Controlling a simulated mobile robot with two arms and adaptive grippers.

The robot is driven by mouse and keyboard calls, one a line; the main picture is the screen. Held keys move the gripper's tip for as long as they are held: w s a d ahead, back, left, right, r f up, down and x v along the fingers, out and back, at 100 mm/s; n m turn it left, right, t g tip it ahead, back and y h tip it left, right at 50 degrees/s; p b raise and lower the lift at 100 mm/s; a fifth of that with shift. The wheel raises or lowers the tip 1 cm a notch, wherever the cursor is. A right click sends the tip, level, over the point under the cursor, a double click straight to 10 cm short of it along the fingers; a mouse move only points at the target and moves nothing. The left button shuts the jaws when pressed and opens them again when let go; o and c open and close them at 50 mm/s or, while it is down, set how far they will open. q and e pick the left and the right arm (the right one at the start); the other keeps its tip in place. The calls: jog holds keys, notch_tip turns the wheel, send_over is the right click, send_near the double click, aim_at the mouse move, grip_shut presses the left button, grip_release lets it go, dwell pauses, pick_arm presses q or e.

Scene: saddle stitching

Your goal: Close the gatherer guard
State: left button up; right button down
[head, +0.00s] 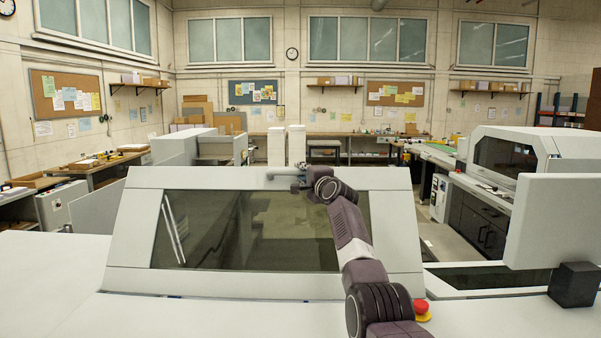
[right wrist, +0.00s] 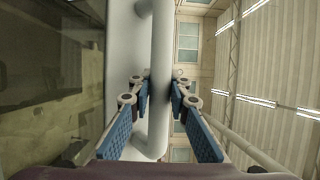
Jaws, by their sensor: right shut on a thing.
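The gatherer guard (head: 133,225) is a pale grey frame around a dark tinted window, sloping up from the machine's pale top in the middle of the head view. Its frame and window (right wrist: 50,85) also fill the left of the right wrist view. My right gripper (head: 299,182) is at the guard's top edge. In the right wrist view its blue-padded fingers (right wrist: 160,95) are on both sides of the guard's pale handle bar (right wrist: 161,45), shut on it. How far the guard stands open cannot be told. My left gripper is not in view.
A red emergency button (head: 421,307) sits on the machine top, right of my arm. A pale panel (head: 553,222) on a black block stands at the right. Another machine (head: 517,160) is at the back right. Benches line the walls. The air above the guard is clear.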

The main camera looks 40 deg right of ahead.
jog(key=c, duration=1.9)
grip_release()
jog(key=shift+f, duration=0.5)
jog(key=shift+c, duration=0.2)
jog(key=shift+o, duration=0.6)
jog(key=shift+w, duration=0.1)
jog(key=shift+r, duration=0.15)
